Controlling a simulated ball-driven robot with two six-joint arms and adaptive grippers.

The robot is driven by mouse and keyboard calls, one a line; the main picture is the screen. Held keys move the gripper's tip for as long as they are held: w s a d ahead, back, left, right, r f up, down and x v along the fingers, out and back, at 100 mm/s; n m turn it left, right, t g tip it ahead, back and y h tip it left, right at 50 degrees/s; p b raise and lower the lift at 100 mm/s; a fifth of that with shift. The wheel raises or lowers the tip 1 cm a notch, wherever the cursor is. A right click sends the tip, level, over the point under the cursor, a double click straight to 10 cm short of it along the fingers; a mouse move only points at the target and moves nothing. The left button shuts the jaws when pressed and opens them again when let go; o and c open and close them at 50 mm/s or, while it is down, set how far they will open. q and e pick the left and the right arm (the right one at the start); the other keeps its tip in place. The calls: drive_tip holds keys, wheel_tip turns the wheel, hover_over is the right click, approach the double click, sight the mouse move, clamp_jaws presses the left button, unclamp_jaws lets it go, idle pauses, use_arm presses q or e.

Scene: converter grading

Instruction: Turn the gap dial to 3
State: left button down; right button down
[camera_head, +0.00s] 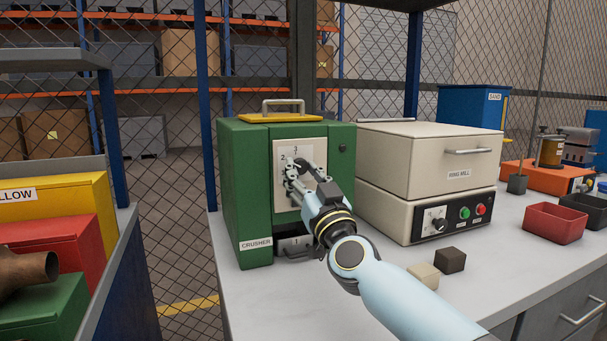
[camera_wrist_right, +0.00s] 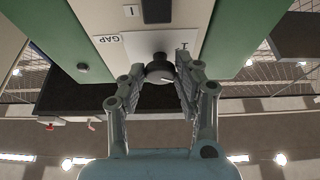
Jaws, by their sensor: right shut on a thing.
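The green crusher (camera_head: 240,190) stands on the bench with a pale dial panel (camera_head: 313,152) on its front. A small 3 shows at the top of the panel in the head view. My right gripper (camera_head: 294,177) is at this panel. In the right wrist view, its fingers (camera_wrist_right: 160,84) are shut on the dark round gap dial (camera_wrist_right: 159,68), one on each side. The GAP label (camera_wrist_right: 105,40) shows beside it. A light pointer line shows on the dial, but I cannot tell which number it meets. In the head view the gripper mostly hides the dial. My left gripper is out of view.
The beige ring mill (camera_head: 400,160) stands close to the crusher's right. Two small blocks, one dark (camera_head: 450,260) and one pale (camera_head: 425,275), lie on the bench near my right arm. A red bin (camera_head: 555,223) is further right. The bench front is partly clear.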

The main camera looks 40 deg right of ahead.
drive_tip(key=m+p, duration=0.1)
drive_tip(key=m+h+p, duration=0.1)
drive_tip(key=shift+a+r+m+g, duration=0.1)
drive_tip(key=shift+a+m+g, duration=0.05)
drive_tip(key=shift+m+g, duration=0.15)
drive_tip(key=m+g+h+p, duration=0.1)
drive_tip(key=m+p, duration=0.1)
drive_tip(key=m, duration=0.1)
drive_tip(key=m+g+h+p, duration=0.1)
drive_tip(key=m+p, duration=0.2)
drive_tip(key=m+h+p, duration=0.1)
drive_tip(key=m+p, duration=0.1)
drive_tip(key=m, duration=0.1)
drive_tip(key=shift+w+a+r+m+g+h, duration=0.1)
drive_tip(key=shift+a+r+m+g+h, duration=0.1)
drive_tip(key=shift+a+m+g+h, duration=0.15)
drive_tip(key=shift+f+m+g+h+p, duration=0.1)
drive_tip(key=shift+m+g+h+p, duration=0.55)
drive_tip(key=shift+m+p, duration=1.25)
drive_tip(key=c, duration=1)
unclamp_jaws()
drive_tip(key=shift+o, duration=0.2)
